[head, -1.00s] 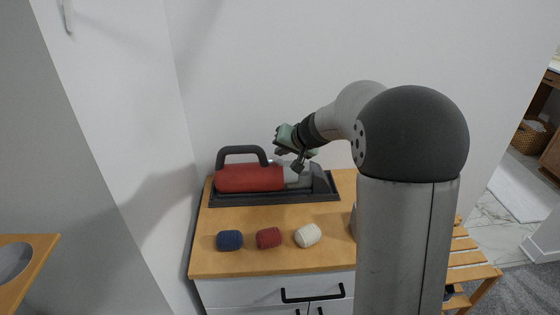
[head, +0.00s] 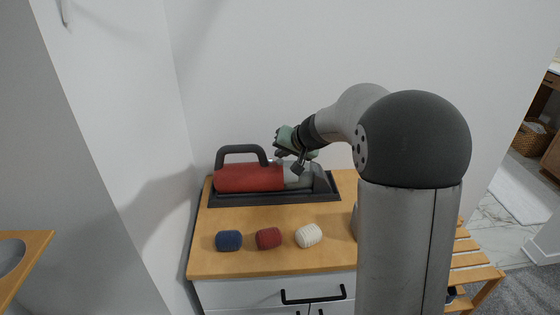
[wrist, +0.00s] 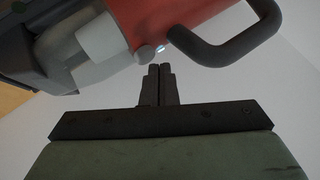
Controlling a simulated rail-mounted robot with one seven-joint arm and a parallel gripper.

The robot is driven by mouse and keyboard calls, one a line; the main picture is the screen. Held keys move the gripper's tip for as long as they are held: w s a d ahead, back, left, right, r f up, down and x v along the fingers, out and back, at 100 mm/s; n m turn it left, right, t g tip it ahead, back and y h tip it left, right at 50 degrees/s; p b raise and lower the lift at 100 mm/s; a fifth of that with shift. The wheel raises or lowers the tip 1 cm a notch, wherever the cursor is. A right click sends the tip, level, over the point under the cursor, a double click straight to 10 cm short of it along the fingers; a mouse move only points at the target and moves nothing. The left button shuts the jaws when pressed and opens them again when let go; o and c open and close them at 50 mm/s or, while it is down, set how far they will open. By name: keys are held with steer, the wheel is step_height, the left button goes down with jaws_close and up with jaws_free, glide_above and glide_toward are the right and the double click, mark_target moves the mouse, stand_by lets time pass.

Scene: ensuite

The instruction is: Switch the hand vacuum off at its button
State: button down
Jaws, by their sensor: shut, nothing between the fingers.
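The hand vacuum (head: 248,178) has a red body, a dark loop handle and a grey front part. It lies in a black tray (head: 250,200) on the wooden cabinet top. In the wrist view the vacuum (wrist: 140,18) fills the top, with its handle (wrist: 235,45) at the right. A small bright spot, perhaps the button (wrist: 160,48), shows on the red body near the handle's base. My gripper (wrist: 160,68) is shut and empty, its fingertips just below that spot in the picture. I cannot tell whether they touch. In the head view my gripper (head: 277,156) is above the vacuum's grey part.
Blue (head: 229,240), red (head: 268,238) and white (head: 308,235) rolled cloths lie in a row in front of the tray. The wall (head: 270,80) is close behind the vacuum. A slatted wooden bench (head: 470,270) stands at the right.

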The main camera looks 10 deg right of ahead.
mark_target(282, 165)
steer(key=shift+f+b, duration=0.5)
steer(key=shift+b, duration=0.2)
stand_by(0.5)
steer(key=shift+r+p, duration=0.5)
steer(key=shift+r, duration=0.45)
steer(key=shift+r, duration=0.15)
step_height(282, 165, up, 6)
steer(key=p, duration=0.4)
steer(key=s+f+n+g+h, duration=0.1)
steer(key=s+f+g, duration=0.1)
steer(key=s, duration=1)
steer(key=s+a+f+n+g+h, duration=0.1)
steer(key=s+f+g, duration=0.2)
steer(key=s, duration=0.9)
steer(key=s+a+f+n+g+h, duration=0.1)
steer(key=s+f, duration=0.3)
steer(key=s, duration=0.9)
steer(key=shift+f+n+g+h, duration=0.25)
steer(key=shift+g+h, duration=0.25)
steer(key=shift+g, duration=0.3)
